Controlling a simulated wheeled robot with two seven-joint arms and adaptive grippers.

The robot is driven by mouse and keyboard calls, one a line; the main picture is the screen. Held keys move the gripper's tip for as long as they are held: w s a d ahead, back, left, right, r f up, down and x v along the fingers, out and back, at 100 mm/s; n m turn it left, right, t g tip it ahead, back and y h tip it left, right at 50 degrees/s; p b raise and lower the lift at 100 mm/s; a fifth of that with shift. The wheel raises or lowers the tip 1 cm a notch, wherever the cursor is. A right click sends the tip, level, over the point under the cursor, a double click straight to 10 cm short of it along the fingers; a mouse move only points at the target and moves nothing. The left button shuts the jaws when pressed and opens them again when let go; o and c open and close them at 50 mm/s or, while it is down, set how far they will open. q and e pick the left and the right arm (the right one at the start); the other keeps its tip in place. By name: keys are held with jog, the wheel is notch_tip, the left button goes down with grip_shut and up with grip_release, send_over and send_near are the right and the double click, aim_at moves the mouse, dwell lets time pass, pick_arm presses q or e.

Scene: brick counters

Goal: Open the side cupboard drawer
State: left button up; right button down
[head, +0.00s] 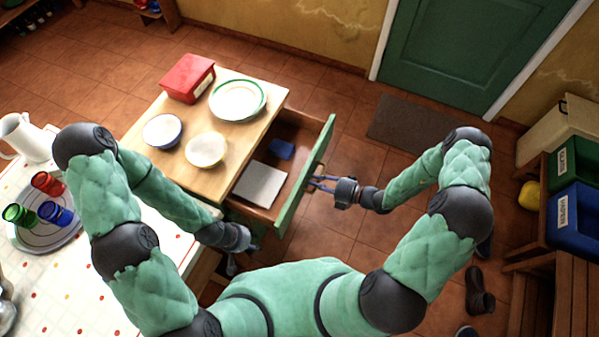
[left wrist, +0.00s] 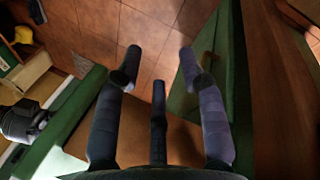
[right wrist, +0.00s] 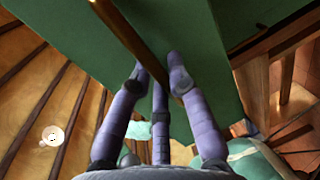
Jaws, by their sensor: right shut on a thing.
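The side cupboard (head: 215,182) has a pale wooden top. Its drawer (head: 304,142) is pulled out to the right and shows a brown wooden inside with a green front (head: 318,150). A white flat item (head: 260,184) and a blue item (head: 281,149) lie in it. My right gripper (head: 318,184) is at the outer face of the front. In the right wrist view its fingers (right wrist: 157,64) are closed around the brown bar handle (right wrist: 125,30). My left gripper (head: 233,264) is low beside the cupboard's near side. The left wrist view shows its fingers (left wrist: 159,54) apart and empty.
A red box (head: 188,78), a green-rimmed plate stack (head: 237,100) and two bowls (head: 206,149) stand on the cupboard top. A table with coloured cups (head: 48,183) is at left. Blue and green bins (head: 573,220) are at right. Floor right of the drawer is clear.

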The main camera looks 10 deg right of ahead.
jog(key=shift+f+v, duration=0.25)
jog(key=shift+v, duration=0.85)
jog(key=shift+f+v, duration=0.2)
jog(key=shift+v, duration=0.9)
jog(key=shift+s, duration=0.1)
jog(key=c, duration=1.1)
grip_release()
jog(key=shift+c, duration=0.2)
jog(key=shift+d, duration=0.1)
jog(key=v, duration=1.2)
